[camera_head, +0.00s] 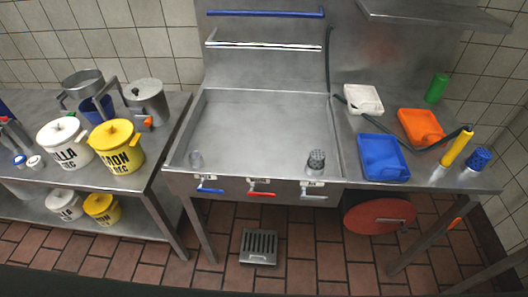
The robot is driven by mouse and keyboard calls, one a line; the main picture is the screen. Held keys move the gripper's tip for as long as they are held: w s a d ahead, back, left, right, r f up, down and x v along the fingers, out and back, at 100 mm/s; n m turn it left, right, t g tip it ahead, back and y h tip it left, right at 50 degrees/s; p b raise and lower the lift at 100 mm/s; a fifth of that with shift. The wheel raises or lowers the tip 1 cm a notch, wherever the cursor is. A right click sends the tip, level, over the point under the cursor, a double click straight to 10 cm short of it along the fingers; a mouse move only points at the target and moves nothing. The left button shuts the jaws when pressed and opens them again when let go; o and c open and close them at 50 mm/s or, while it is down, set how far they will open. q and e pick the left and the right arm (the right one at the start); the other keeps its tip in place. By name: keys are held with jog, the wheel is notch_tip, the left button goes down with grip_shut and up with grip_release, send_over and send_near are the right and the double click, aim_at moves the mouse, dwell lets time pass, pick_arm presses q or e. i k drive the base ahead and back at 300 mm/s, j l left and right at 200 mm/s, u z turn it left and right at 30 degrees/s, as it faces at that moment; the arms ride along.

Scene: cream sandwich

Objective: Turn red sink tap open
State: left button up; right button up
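The steel sink (262,135) stands in the middle of the view. On its front panel are three lever taps in a row. The red sink tap (261,194) is the middle one, its handle lying roughly level and pointing right. The blue tap (209,190) is to its left and a grey tap (307,196) to its right. Neither of my grippers shows in the head view, and nothing touches the red tap.
A left table holds white and yellow lidded pots (120,147) and metal pots. The right counter holds blue (383,158), white and orange trays and a yellow-handled tool (456,147). A red disc (379,216) is below. The tiled floor before the sink is mostly clear, around a drain grate (259,247).

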aim_at(252, 192)
jog(key=l+u, duration=0.3)
jog(key=l, duration=0.45)
jog(key=k+l+u, duration=0.1)
jog(key=l+u, duration=0.2)
jog(key=l, duration=0.4)
